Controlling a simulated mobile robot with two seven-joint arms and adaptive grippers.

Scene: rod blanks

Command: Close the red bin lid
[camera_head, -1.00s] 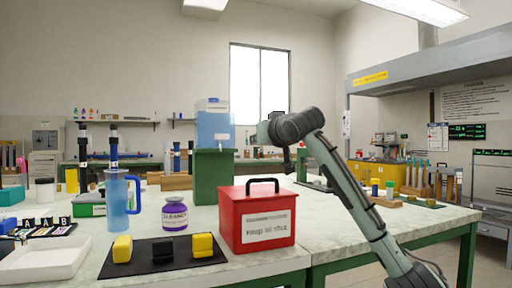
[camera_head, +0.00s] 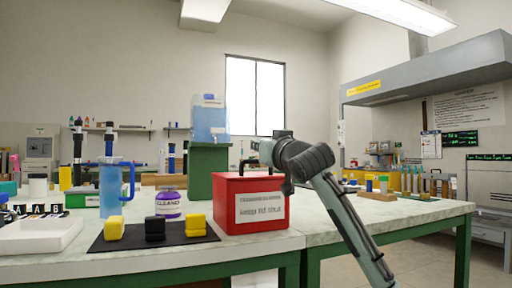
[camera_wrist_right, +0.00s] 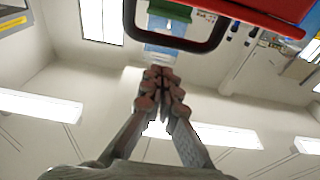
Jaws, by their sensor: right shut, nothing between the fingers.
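The red bin (camera_head: 223,205) stands near the table's front edge with a white label on its front. Its red top looks low and flat, with a black handle (camera_head: 243,164) upright on it; I cannot tell whether the lid is fully seated. My right gripper (camera_wrist_right: 160,82) is shut and empty. In the head view my right wrist (camera_head: 296,158) is at the bin's upper right corner and hides part of it, along with the fingertips. In the wrist view the handle (camera_wrist_right: 130,28) loops close to the fingertips, apart in the picture. My left gripper is out of view.
A black mat (camera_head: 182,240) with yellow and black blocks lies left of the bin. A purple-labelled jar (camera_head: 168,204), a blue jug (camera_head: 110,190) and a white tray (camera_head: 40,236) stand further left. A green stand (camera_head: 205,165) is behind the bin.

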